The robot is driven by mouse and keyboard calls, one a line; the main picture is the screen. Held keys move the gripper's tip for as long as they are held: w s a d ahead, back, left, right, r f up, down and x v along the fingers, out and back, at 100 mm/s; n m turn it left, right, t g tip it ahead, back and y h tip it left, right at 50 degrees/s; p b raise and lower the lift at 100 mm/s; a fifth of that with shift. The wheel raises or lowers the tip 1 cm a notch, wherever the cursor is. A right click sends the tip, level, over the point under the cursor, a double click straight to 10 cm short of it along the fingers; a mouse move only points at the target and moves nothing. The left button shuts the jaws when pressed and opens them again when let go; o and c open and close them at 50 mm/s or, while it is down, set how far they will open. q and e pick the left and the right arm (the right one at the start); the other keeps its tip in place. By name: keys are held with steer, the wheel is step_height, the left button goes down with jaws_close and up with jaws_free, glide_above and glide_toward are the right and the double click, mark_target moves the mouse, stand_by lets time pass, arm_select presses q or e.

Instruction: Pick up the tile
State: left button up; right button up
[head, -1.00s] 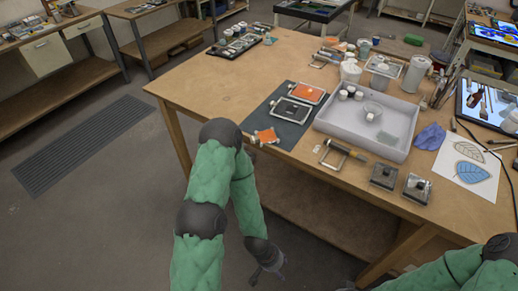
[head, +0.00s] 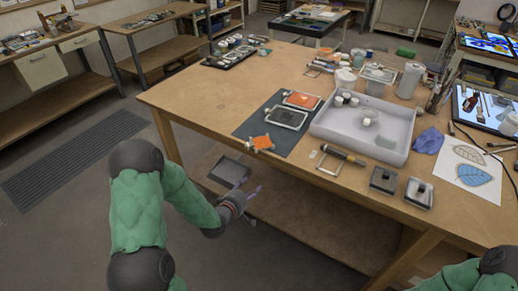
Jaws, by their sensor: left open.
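A small orange tile (head: 261,143) lies at the front left corner of the dark mat (head: 246,126), close to the table's front edge. Another orange piece sits in a light frame (head: 302,99) farther back on the mat, with a second light frame (head: 287,117) in front of it. My left gripper (head: 254,193) is open and empty. It is in front of the table, below and apart from the orange tile. Its fingers are small and partly blurred. My right arm shows at the bottom right corner, but its gripper is out of view.
A white tray (head: 330,137) with small cups stands right of the mat. A roller (head: 345,155) and two dark blocks (head: 383,180) lie near the front edge. A grey tray (head: 228,170) is below the tabletop. The tabletop (head: 200,98) left of the mat is clear.

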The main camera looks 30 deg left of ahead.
mark_target(247, 148)
arm_select(q)
steer(key=a+r+n+t+y+b, duration=0.1)
steer(key=a+r+n+t, duration=0.25)
steer(key=a+r, duration=0.35)
steer(key=w, duration=0.3)
steer(key=w+r+b, duration=0.1)
steer(key=w, duration=0.1)
steer(key=shift+w+d, duration=0.25)
steer(key=shift+d, duration=0.05)
steer(key=shift+w+a+r+b, duration=0.15)
steer(key=shift+w+b, duration=0.15)
steer(key=shift+w, duration=0.6)
steer(key=shift+w+d+r+b, duration=0.1)
steer(key=shift+w+b, duration=0.15)
steer(key=shift+w, duration=0.6)
steer(key=shift+w+a+r+b, duration=0.15)
steer(key=shift+w+b, duration=0.15)
steer(key=shift+w, duration=0.6)
steer(key=shift+d, duration=0.1)
jaws_close()
